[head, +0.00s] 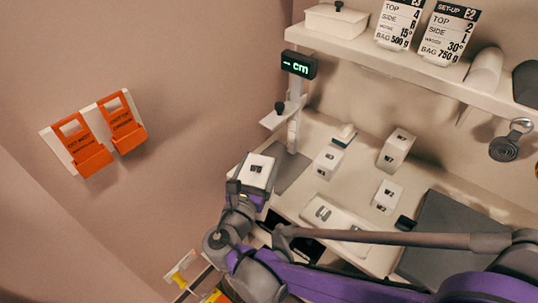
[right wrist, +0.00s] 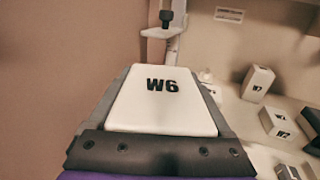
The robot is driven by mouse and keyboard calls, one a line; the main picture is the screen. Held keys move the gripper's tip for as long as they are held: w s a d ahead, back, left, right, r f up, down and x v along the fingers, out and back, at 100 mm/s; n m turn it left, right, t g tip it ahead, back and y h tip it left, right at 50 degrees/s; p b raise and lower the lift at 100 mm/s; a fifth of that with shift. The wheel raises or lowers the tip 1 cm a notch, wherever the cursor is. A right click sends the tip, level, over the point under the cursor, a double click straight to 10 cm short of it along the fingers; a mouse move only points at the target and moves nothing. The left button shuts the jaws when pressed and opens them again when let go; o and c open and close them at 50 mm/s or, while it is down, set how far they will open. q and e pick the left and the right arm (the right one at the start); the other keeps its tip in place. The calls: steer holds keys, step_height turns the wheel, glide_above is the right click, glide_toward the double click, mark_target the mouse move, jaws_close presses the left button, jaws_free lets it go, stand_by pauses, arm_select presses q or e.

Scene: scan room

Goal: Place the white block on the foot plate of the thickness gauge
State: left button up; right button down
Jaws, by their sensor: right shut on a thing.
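The white block marked W6 (right wrist: 163,98) is held between the two fingers of my right gripper (head: 257,178), and the block shows in the head view (head: 261,164). The thickness gauge (head: 294,120) is a pale post on the counter with a dark display (head: 299,64) reading "- cm" and a side arm. Its dark grey foot plate (head: 293,174) lies at the base of the post, bare where it shows. The held block is just left of the plate in the head view and hides part of it. The right wrist view shows the gauge post (right wrist: 172,48) beyond the block. My left gripper is not seen.
Several other white blocks stand on the counter, including one marked W7 (head: 396,149) and one marked W2 (head: 387,196). A white tray (head: 335,222) lies in front. A shelf (head: 400,63) with cards overhangs the back. Orange holders (head: 122,122) hang on the left wall.

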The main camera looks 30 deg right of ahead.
steer(key=f+b+x, duration=0.1)
steer(key=x, duration=0.7)
steer(key=f+x, duration=0.2)
steer(key=x, duration=0.7)
steer(key=shift+f+b, duration=0.35)
steer(key=shift+b, duration=0.05)
steer(key=shift+w+d+f, duration=0.1)
steer(key=shift+d, duration=0.05)
jaws_free()
steer(key=v, duration=1.2)
steer(key=shift+p, duration=0.35)
